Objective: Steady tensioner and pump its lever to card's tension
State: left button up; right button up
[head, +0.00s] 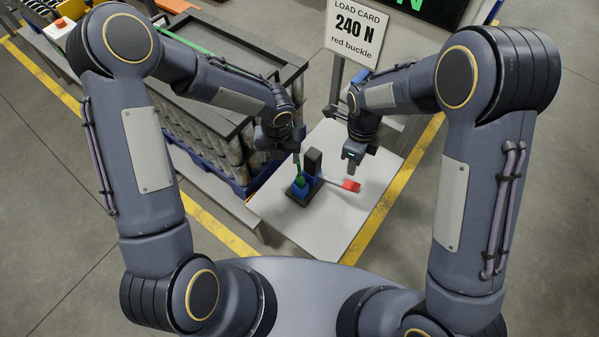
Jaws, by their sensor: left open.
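The tensioner (301,187) sits on a light grey table, with a dark base, a blue body and an upright black block. Its lever (331,182) sticks out to the right and ends in a red grip (351,186). A green strap (298,165) runs up from the tensioner. My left gripper (296,155) is open just above and behind the tensioner's left side; whether it touches is unclear. My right gripper (352,157) hangs above the red grip, apart from it; its finger opening is too small to tell. The load card (353,32) reads 240 N, red buckle.
A dark-framed pallet load of cans (205,122) stands left of the table (325,230) on a blue pallet (240,188). A dark display (440,8) with a green N is cut off at the top. The table's front and right are clear.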

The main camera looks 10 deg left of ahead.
aim_at(299, 186)
pick_arm(q)
jog(key=d+f+m, duration=0.3)
jog(key=f+m, duration=0.1)
jog(key=f, duration=0.1)
jog(key=d+f+m, duration=0.2)
jog(key=f, duration=0.1)
jog(key=shift+s+d+f+m, duration=0.15)
jog(key=shift+d+m, duration=0.15)
jog(key=shift+m, duration=0.1)
notch_tip(299, 186, down, 8)
jog(key=shift+r, duration=0.25)
grip_shut()
dwell(1.0)
